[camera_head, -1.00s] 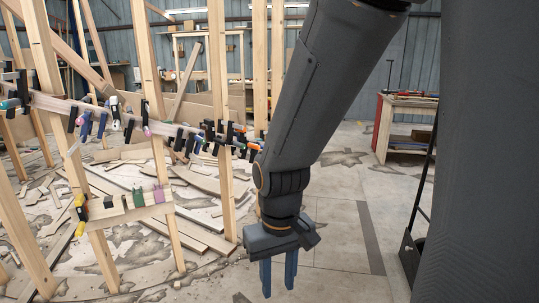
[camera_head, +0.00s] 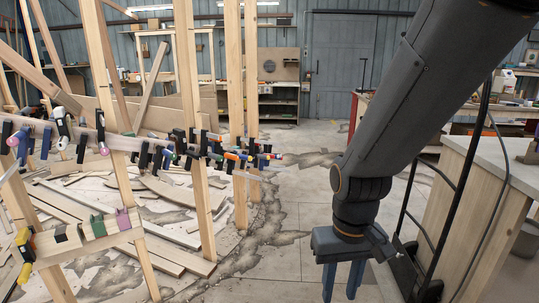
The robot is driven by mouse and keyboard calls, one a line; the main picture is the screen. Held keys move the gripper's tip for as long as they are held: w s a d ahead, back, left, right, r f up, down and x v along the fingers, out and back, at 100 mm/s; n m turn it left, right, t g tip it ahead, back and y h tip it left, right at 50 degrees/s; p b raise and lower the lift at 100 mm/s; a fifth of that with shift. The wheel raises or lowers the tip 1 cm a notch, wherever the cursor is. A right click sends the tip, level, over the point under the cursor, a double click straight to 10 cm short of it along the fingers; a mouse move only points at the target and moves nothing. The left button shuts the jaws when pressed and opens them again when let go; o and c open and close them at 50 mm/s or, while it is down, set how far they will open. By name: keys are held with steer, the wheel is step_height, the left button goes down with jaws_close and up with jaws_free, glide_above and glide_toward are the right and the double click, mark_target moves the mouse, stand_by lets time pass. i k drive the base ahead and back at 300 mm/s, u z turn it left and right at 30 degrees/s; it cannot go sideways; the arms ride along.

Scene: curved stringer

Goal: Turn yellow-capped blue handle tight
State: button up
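A row of clamps with coloured handles runs along a curved wooden stringer (camera_head: 70,130) on the left. Blue handles (camera_head: 82,148) hang from it. A cluster of dark clamps (camera_head: 205,150) with orange, blue and red ends sits near its right end. The handles are too small to tell surely which blue one has a yellow cap. My gripper (camera_head: 341,284) hangs right of the clamps, fingers down, apart and empty. It touches no clamp.
Upright wooden posts (camera_head: 194,130) stand around the stringer. A lower board (camera_head: 85,238) holds a yellow clamp (camera_head: 25,243) and green and purple ones. Loose planks (camera_head: 170,203) litter the floor. A workbench (camera_head: 490,190) stands close at right. Middle floor (camera_head: 290,215) is clear.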

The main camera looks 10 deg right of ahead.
mark_target(249, 158)
steer(key=z, duration=0.1)
steer(key=i, duration=0.45)
steer(key=u, duration=0.7)
steer(key=i, duration=0.8)
steer(key=u, duration=0.15)
